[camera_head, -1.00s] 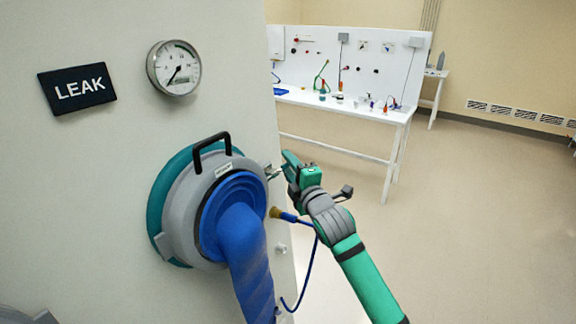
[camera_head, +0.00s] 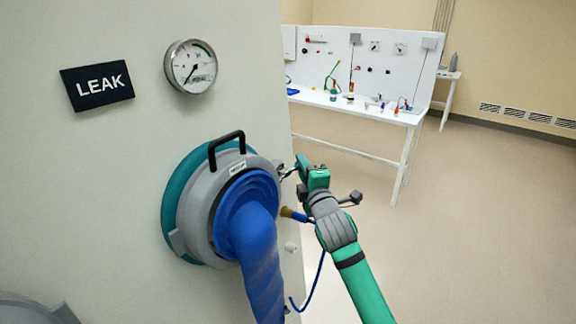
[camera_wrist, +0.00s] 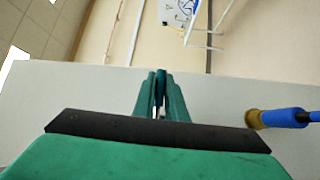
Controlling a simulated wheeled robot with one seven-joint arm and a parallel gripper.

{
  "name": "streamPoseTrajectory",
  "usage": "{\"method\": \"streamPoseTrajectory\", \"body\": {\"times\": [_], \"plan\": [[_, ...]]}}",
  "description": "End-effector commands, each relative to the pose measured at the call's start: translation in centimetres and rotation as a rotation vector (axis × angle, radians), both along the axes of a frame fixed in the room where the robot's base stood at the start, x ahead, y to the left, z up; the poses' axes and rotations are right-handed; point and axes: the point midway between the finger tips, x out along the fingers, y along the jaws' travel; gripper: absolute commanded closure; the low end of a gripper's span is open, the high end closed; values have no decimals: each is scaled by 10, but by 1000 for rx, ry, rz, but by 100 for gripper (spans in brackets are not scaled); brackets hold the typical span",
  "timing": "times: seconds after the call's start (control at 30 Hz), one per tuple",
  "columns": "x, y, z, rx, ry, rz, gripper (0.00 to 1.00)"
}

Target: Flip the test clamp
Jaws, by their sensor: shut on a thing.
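The test clamp (camera_head: 286,173) is a small metal piece at the right edge of the round glove port, on the panel's edge. My gripper (camera_head: 300,164) is at it and shut on its metal lever, as far as the head view shows. In the wrist view my gripper's green fingers (camera_wrist: 160,88) are close together in front of the pale panel. What lies between them is mostly hidden by the fingers.
The grey port ring (camera_head: 200,222) with a black handle and a hanging blue glove (camera_head: 252,240) is left of my gripper. A brass-ended blue hose fitting (camera_head: 294,215) is just below. A LEAK sign (camera_head: 97,85) and a gauge (camera_head: 191,66) are above. Open floor lies right.

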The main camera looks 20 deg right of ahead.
Motion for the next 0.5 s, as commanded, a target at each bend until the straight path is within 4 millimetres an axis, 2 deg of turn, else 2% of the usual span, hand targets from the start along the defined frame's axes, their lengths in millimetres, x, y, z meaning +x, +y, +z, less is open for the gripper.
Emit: {"method": "streamPoseTrajectory", "body": {"times": [0.33,0.37,0.4,0.5], "plan": [[-2,-3,0,1,0,-11,100],[-2,-3,0,1,0,-11,81],[-2,-4,-1,1,0,-11,72],[-3,-4,0,1,0,-12,70]]}}
